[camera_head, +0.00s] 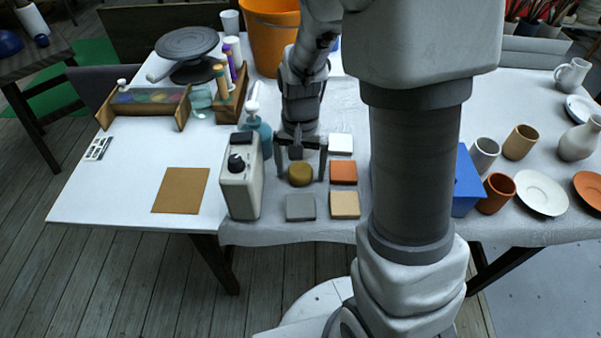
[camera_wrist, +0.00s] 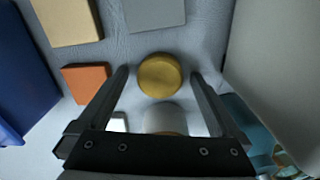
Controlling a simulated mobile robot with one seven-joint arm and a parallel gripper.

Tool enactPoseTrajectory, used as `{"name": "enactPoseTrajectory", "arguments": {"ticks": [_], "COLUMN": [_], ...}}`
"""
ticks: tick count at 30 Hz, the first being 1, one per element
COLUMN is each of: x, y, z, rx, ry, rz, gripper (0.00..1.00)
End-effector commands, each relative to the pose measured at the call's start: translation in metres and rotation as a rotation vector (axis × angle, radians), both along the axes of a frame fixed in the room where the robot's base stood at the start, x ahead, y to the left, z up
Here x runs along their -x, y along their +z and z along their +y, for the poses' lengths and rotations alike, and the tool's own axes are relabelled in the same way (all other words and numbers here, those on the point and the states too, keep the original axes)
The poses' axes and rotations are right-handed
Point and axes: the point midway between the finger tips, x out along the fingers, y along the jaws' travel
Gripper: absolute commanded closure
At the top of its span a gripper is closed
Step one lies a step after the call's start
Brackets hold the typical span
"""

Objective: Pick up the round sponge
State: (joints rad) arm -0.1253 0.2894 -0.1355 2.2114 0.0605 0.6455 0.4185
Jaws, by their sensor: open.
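The round sponge (camera_head: 301,174) is a mustard-yellow disc lying on the white-covered table. In the wrist view it (camera_wrist: 159,76) sits ahead of and between the fingertips. My gripper (camera_head: 300,178) is open, pointing down around the sponge, with a finger on each side. In the wrist view my gripper (camera_wrist: 158,80) shows gaps between both fingers and the sponge, so neither visibly touches it. How far the fingertips are above the table is hard to tell.
A grey-white box with a knob (camera_head: 240,178) stands close left of my gripper, with a teal pump bottle (camera_head: 265,138) behind. Square tiles lie close by: orange (camera_head: 343,172), white (camera_head: 341,143), grey (camera_head: 300,207), tan (camera_head: 345,205). A blue box (camera_head: 467,185) and cups stand right.

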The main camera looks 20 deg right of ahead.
Motion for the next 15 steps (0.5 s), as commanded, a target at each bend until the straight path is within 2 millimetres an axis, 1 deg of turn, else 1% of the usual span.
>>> {"name": "enactPoseTrajectory", "arguments": {"ticks": [1, 2, 3, 5, 6, 8, 9, 11, 12, 15], "x": [0.0, 0.0, 0.0, -0.0001, -0.0001, -0.0001, -0.0001, -0.0001, -0.0001, -0.0001], "y": [0.0003, 0.0004, 0.0004, 0.0004, 0.0005, 0.0005, 0.0005, 0.0005, 0.0005, 0.0005], "z": [0.0, 0.0001, 0.0001, 0.0, 0.0, 0.0, 0.0, 0.0, 0.0, 0.0], "rx": [0.0, 0.0, 0.0, 0.0, 0.0, 0.0, 0.0, 0.0, 0.0, 0.0], "ry": [0.0, 0.0, 0.0, 0.0, 0.0, 0.0, 0.0, 0.0, 0.0, 0.0], "rz": [0.0, 0.0, 0.0, 0.0, 0.0, 0.0, 0.0, 0.0, 0.0, 0.0], "gripper": [0.0, 0.05, 0.13, 0.23, 0.31, 0.41, 0.49, 0.59, 0.67, 0.84]}}
